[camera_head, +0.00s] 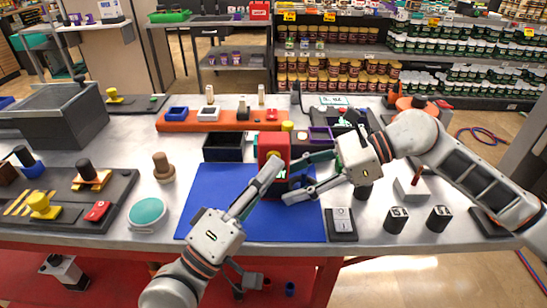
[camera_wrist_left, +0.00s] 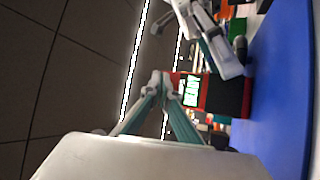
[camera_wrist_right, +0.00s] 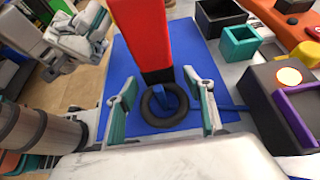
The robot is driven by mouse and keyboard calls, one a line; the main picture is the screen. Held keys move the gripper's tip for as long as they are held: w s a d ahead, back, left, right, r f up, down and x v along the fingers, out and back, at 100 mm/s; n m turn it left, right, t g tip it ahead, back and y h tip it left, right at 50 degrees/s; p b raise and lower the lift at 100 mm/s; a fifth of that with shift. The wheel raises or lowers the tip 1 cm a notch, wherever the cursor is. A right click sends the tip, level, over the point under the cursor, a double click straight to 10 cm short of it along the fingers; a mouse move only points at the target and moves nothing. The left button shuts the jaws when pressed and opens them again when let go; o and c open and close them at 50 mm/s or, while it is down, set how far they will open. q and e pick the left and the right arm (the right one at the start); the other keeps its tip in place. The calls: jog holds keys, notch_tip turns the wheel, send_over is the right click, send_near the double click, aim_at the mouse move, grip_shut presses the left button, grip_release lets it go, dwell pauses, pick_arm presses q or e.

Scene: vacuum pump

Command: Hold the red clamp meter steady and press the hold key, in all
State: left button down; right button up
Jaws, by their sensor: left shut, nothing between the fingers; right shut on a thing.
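The red clamp meter (camera_head: 274,146), with a dark lower part, stands upright on the blue mat (camera_head: 215,205). Its lit green display (camera_wrist_left: 191,90) shows in the left wrist view, sideways. In the left wrist view the joined tips (camera_wrist_left: 160,78) are beside the display. Contact and the hold key cannot be made out.
A black open bin (camera_head: 224,148) and an orange rack (camera_head: 190,122) stand behind the mat. A grey switch box (camera_head: 341,224) is at its right edge. A teal round disc (camera_head: 147,212) lies to the left.

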dwell(0.6)
pick_arm(q)
jog(key=shift+s, duration=0.7)
jog(key=s, duration=0.5)
dwell(0.7)
pick_arm(e)
jog(key=o, duration=0.9)
